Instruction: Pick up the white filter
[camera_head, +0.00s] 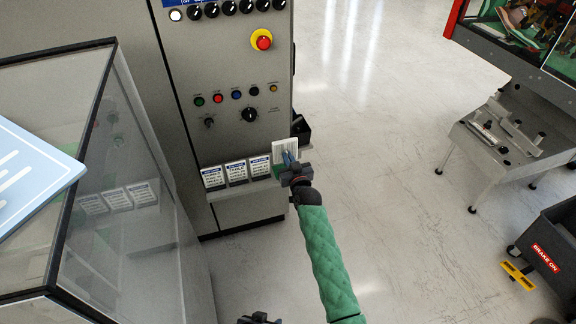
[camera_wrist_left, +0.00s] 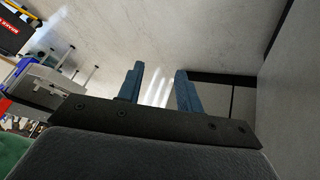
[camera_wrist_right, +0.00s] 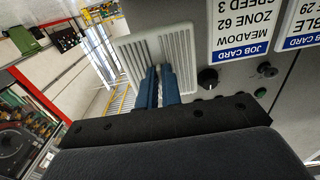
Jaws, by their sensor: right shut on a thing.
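The white filter (camera_head: 285,149) is a flat slatted panel at the front edge of the grey control cabinet, right of the job cards. It shows large in the right wrist view (camera_wrist_right: 158,52). My right gripper (camera_head: 290,160) is shut on the filter's lower edge, with its blue fingers (camera_wrist_right: 159,85) close together against it. The head view does not clearly show whether the filter still touches the cabinet. My left gripper (camera_wrist_left: 157,88) has its blue fingers apart with nothing between them. Only a small part of it shows at the bottom edge of the head view (camera_head: 259,318).
The grey cabinet (camera_head: 180,110) bears knobs, buttons and a red emergency stop (camera_head: 263,41). Several job cards (camera_head: 236,172) stand on its ledge. A glass-sided case (camera_head: 110,190) is at left. A metal conveyor stand (camera_head: 505,135) and dark cart (camera_head: 555,240) are at right. The middle floor is clear.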

